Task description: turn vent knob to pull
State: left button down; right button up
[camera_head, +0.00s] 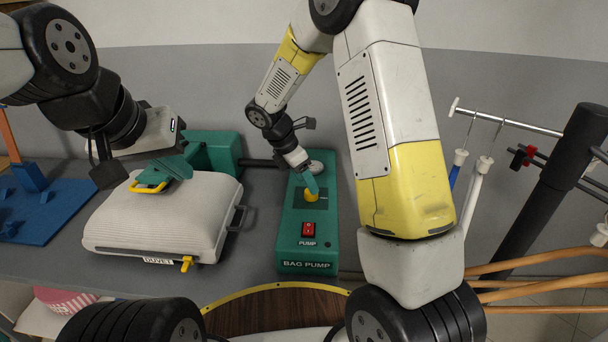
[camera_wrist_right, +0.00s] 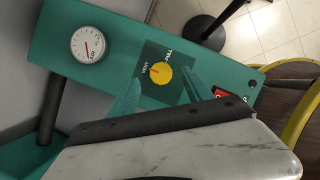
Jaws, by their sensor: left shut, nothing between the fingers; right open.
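The yellow vent knob (camera_head: 311,196) is on the top of the green bag pump (camera_head: 291,238). In the right wrist view the round knob (camera_wrist_right: 162,73) sits on a dark plate with the words VENT and PULL. A small mark on the knob lies on its VENT side. My right gripper (camera_head: 311,183) is open above the knob; in the wrist view its green fingers (camera_wrist_right: 160,80) show on either side of it. Whether they touch it I cannot tell. My left gripper (camera_head: 168,169) is shut and empty above the duvet bag.
The pale duvet bag (camera_head: 205,213) with yellow fittings lies left of the pump. A round gauge (camera_wrist_right: 87,44) and a red switch (camera_head: 308,229) are also on the pump. A blue board (camera_head: 50,212) lies far left; a hanger rail (camera_head: 510,124) stands right.

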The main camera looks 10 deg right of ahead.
jog(key=shift+x, duration=1.85)
grip_shut()
